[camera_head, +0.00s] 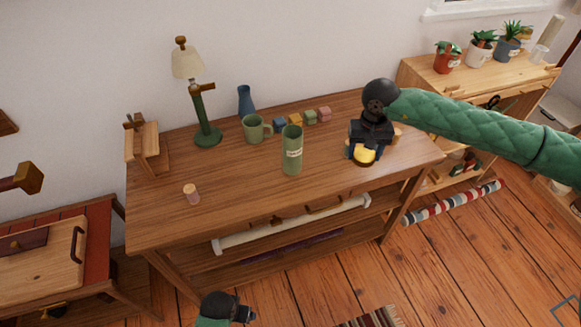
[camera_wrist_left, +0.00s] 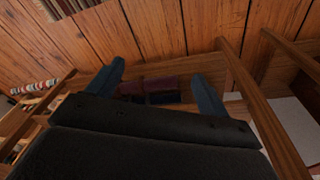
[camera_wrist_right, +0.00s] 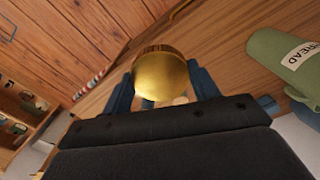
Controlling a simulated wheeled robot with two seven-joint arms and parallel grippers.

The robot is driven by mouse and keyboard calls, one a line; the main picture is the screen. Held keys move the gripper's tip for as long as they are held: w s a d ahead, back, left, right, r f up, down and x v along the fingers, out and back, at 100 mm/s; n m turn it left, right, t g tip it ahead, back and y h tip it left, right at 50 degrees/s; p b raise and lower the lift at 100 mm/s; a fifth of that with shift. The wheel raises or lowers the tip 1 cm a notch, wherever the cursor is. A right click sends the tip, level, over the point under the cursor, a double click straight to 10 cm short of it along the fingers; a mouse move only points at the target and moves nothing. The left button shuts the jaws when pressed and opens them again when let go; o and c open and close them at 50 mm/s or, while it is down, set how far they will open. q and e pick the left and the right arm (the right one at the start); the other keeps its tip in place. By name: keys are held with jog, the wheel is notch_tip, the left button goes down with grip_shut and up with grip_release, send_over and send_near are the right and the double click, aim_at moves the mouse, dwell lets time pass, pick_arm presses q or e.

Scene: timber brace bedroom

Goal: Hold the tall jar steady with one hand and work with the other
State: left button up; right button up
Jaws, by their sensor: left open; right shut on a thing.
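The tall green jar (camera_head: 292,157) stands upright on the wooden table, with a cream label on its side. My right gripper (camera_head: 366,147) is to the right of the jar, low over the table, shut on a round gold-topped thing (camera_wrist_right: 162,75). Its lower part is hidden by the gripper, and I cannot tell if it touches the table. My left gripper (camera_wrist_left: 160,82) is open and empty, low in front of the table, apart from the jar. A small cork-like cylinder (camera_head: 191,195) stands at the table's front left.
A green mug (camera_head: 255,130), blue vase (camera_head: 246,102), lamp (camera_head: 206,130) and several coloured blocks (camera_head: 310,117) stand behind the jar. A wooden stand (camera_head: 148,150) is at the left. The table's front middle is clear. A rolled white thing (camera_head: 290,225) lies below the tabletop.

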pick_arm(q)
notch_tip(320, 180, up, 5)
pick_arm(e)
jog(key=shift+w+d, duration=0.15)
jog(key=shift+d, duration=0.3)
jog(key=shift+w+a+f, duration=0.1)
jog(key=shift+w+a, duration=0.05)
jog(key=shift+w, duration=0.05)
jog(key=p, duration=0.5)
send_over(328, 164)
notch_tip(328, 164, down, 7)
jog(key=shift+s+r, duration=0.1)
jog(key=shift+r, duration=0.1)
jog(key=shift+f, duration=0.35)
jog(key=shift+f+p, duration=0.95)
jog(key=shift+f, duration=0.85)
pick_arm(q)
jog(key=s+a+f, duration=0.1)
jog(key=s+f, duration=0.1)
jog(key=f, duration=1)
jog(key=s+a+f, duration=0.2)
jog(key=f, duration=1)
jog(key=shift+s+a+y, duration=0.25)
jog(key=shift+y, duration=0.05)
jog(key=shift+w+r, duration=0.1)
jog(key=shift+r, duration=0.15)
pick_arm(e)
jog(key=shift+f, duration=0.1)
